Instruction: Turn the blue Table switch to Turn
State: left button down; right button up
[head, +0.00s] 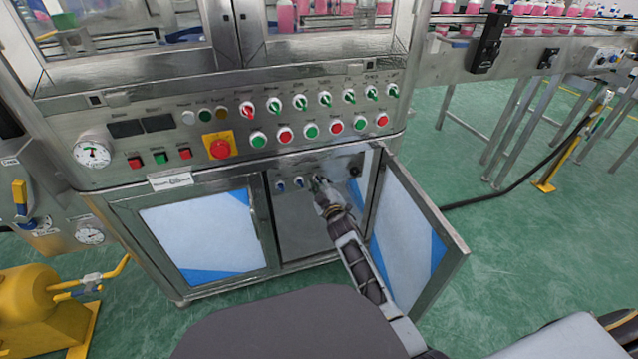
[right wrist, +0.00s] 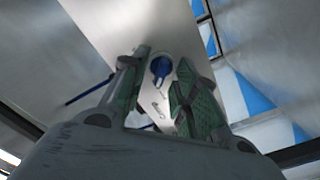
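A small panel (head: 328,163) inside the open cabinet carries blue switches. Two blue switches show in the head view, one at the left (head: 281,186) and one beside it (head: 299,182); their labels are too small to read. My right gripper (head: 318,183) reaches into the cabinet at this panel, to the right of those two, and hides part of it. In the right wrist view a round blue switch (right wrist: 161,68) lies between the fingertips of my right gripper (right wrist: 162,62). The fingers are apart, with gaps beside the switch. My left gripper is out of view.
The open right cabinet door (head: 410,235) stands close to the right of my right arm. The left door (head: 208,237) is shut. Above is a control panel with several knobs, buttons and a red emergency button (head: 220,149). In the right wrist view a blue lever-like part (right wrist: 88,91) sticks out left.

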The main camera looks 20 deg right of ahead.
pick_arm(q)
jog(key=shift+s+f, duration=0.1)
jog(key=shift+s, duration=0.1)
pick_arm(e)
grip_shut()
